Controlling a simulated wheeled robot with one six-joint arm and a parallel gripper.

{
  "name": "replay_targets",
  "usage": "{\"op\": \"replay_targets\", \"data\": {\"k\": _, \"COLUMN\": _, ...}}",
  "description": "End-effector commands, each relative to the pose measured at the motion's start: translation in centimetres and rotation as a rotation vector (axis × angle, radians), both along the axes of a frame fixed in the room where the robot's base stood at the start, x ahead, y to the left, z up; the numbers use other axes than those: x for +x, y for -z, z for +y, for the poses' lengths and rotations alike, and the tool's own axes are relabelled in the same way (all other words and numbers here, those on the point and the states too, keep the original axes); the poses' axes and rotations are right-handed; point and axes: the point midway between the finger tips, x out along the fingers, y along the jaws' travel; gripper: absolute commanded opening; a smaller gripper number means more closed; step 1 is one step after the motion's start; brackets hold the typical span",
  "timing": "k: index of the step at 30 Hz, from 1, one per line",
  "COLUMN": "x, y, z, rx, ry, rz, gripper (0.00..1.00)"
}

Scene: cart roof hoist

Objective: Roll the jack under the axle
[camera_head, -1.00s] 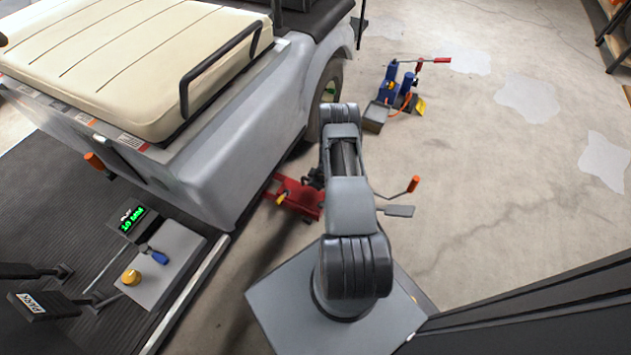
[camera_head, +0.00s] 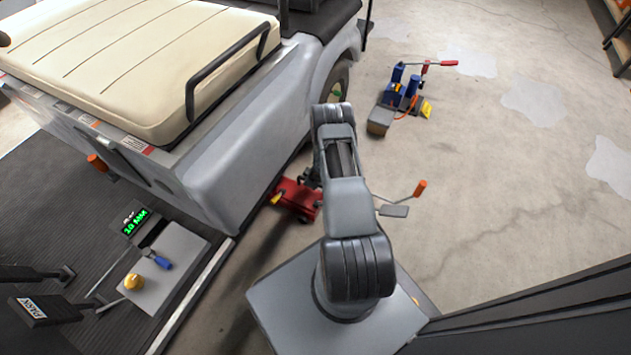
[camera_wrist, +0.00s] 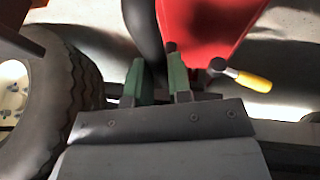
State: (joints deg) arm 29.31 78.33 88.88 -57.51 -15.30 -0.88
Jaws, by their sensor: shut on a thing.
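The red jack (camera_head: 298,198) is low on the floor at the cart's side, its left part close to the cart body's lower edge. In the wrist view its red body (camera_wrist: 205,30) is at the top, with a yellow-gripped lever (camera_wrist: 250,80) beside it. My gripper (camera_wrist: 158,75) has green fingers closed on a dark handle part at the jack; the exact grip is partly hidden. My arm hides the gripper in the head view. The cart (camera_head: 225,150) stands at the left; its tyre (camera_wrist: 75,95) is left of my gripper in the wrist view. I cannot see the axle clearly.
A blue floor device (camera_head: 398,92) with a red-ended handle stands past my arm. An orange-tipped lever (camera_head: 419,189) and a flat pedal (camera_head: 394,211) show right of my arm.

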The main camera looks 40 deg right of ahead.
Motion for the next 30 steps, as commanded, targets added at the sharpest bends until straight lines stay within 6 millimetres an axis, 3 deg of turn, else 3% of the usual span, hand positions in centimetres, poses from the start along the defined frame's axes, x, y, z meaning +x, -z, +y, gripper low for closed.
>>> {"op": "replay_targets", "data": {"k": 5, "x": 0.7, "y": -0.2, "z": 0.3, "rx": 0.001, "ry": -0.006, "rz": -0.016, "gripper": 0.00}}
{"op": "replay_targets", "data": {"k": 6, "x": 0.7, "y": -0.2, "z": 0.3, "rx": 0.002, "ry": -0.007, "rz": -0.017, "gripper": 0.21}}
{"op": "replay_targets", "data": {"k": 13, "x": 0.5, "y": -0.1, "z": 0.1, "rx": 0.000, "ry": -0.002, "rz": -0.012, "gripper": 0.43}}
{"op": "replay_targets", "data": {"k": 23, "x": 0.1, "y": -0.7, "z": 0.0, "rx": 0.002, "ry": 0.000, "rz": -0.008, "gripper": 0.44}}
{"op": "replay_targets", "data": {"k": 30, "x": -1.4, "y": -4.6, "z": -0.1, "rx": 0.001, "ry": 0.000, "rz": -0.010, "gripper": 0.44}}
